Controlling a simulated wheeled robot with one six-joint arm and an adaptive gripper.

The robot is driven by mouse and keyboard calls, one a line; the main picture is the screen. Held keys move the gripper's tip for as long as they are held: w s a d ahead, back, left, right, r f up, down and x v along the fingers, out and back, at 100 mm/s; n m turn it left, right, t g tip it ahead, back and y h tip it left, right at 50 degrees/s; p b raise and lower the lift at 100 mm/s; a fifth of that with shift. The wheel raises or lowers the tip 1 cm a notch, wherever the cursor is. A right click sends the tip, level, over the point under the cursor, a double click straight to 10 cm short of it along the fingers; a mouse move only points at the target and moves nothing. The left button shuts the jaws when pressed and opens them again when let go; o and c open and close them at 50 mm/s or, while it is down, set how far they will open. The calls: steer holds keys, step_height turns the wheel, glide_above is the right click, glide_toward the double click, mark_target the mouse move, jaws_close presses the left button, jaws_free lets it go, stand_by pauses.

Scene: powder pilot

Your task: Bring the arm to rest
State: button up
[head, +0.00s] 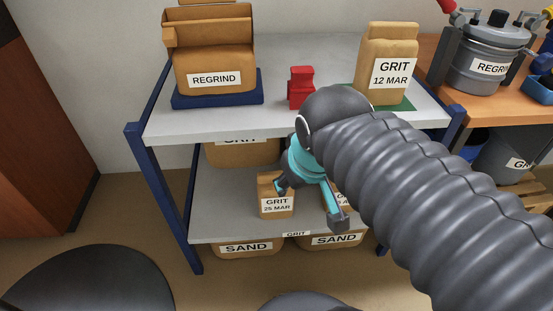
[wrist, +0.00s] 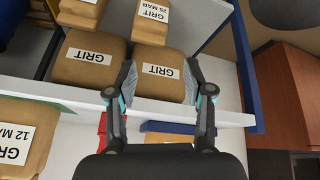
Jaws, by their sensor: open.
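My arm reaches in from the lower right of the head view, its dark ribbed sleeve crossing the picture. My gripper (head: 311,203) hangs at the front of the shelf unit, below the level of the top shelf (head: 230,122). Its two fingers are spread wide with nothing held between them. In the wrist view my gripper (wrist: 160,84) is also open and empty. That view is upside down, and GRIT sacks (wrist: 88,62) show beyond the fingertips. Whether the fingers touch anything is hard to tell.
A REGRIND bag (head: 215,62), a red object (head: 300,88) and a GRIT 12 MAR bag (head: 390,58) stand on the top shelf. A GRIT 25 MAR bag (head: 276,190) stands on the lower shelf near my gripper. A grey REGRIND pot (head: 487,62) stands right.

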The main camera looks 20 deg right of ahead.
steer(key=shift+s+a+f+m+y, duration=0.15)
steer(key=shift+s+a+f+m, duration=0.2)
steer(key=shift+f, duration=0.15)
steer(key=shift+s+a+f+m+y, duration=0.15)
steer(key=shift+s+a+f+m, duration=0.15)
steer(key=shift+f, duration=0.2)
steer(key=shift+d, duration=0.1)
